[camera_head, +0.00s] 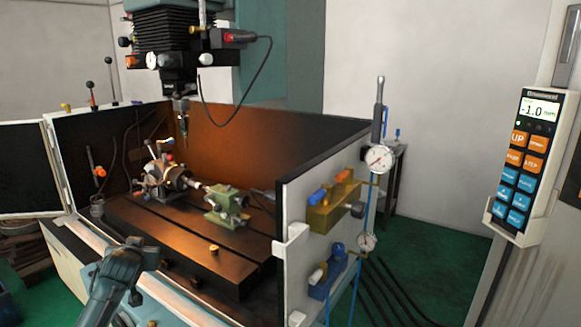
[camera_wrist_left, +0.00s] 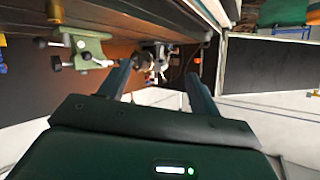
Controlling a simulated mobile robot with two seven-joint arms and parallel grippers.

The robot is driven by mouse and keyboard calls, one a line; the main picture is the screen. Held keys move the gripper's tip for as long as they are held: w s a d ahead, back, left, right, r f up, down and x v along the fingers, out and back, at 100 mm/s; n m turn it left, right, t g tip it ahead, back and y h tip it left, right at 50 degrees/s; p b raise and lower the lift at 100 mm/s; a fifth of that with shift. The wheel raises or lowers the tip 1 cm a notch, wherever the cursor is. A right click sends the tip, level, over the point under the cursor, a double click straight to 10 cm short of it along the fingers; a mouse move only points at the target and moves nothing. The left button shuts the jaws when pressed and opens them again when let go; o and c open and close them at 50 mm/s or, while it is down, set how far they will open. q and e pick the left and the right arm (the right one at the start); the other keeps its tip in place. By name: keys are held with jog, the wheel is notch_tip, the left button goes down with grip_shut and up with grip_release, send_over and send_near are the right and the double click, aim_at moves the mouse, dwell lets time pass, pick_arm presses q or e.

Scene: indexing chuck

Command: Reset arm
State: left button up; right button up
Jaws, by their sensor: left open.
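My left arm (camera_head: 118,272) reaches up from the bottom left in the head view, in front of the machine's enclosure. In the left wrist view my left gripper (camera_wrist_left: 160,80) has its two fingers spread with nothing between them. The indexing chuck (camera_head: 172,180) sits on the dark machine table (camera_head: 150,222), and a green tailstock (camera_head: 228,205) stands to its right. In the wrist view the chuck (camera_wrist_left: 147,68) and the green tailstock (camera_wrist_left: 84,50) appear beyond the fingers, apart from them. My right gripper is not in view.
The mill head (camera_head: 172,45) hangs above the table. The enclosure's right panel (camera_head: 325,190) carries valves and gauges. A button pendant (camera_head: 522,165) reading -1.0 is mounted at the far right. Green floor (camera_head: 425,265) is partly free between them, with dark cables across it.

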pick_arm(q)
jog(key=w+d+r+m+t+h, duration=0.3)
jog(key=d+r+m+t, duration=0.1)
jog(key=r+t, duration=0.15)
jog(key=s+d+f+m+g+h, duration=0.1)
jog(key=s+d+f+g+h, duration=0.1)
jog(key=s+d+f, duration=0.55)
jog(key=s+d+f+m+g+h, duration=0.15)
jog(key=s+d+f, duration=0.25)
jog(key=s+f, duration=0.5)
jog(key=s+d+f+g, duration=0.1)
jog(key=s+d+f, duration=0.2)
jog(key=s, duration=0.4)
jog(key=s+d+f+n+g+h, duration=0.1)
jog(key=s+d+f, duration=0.2)
jog(key=s, duration=0.5)
jog(key=s+d+f+g+h, duration=0.1)
jog(key=s+d, duration=0.3)
jog(key=s, duration=0.4)
jog(key=shift+s+d+f+n+g, duration=0.15)
jog(key=shift+d+f+n+g, duration=0.15)
jog(key=shift+f, duration=0.6)
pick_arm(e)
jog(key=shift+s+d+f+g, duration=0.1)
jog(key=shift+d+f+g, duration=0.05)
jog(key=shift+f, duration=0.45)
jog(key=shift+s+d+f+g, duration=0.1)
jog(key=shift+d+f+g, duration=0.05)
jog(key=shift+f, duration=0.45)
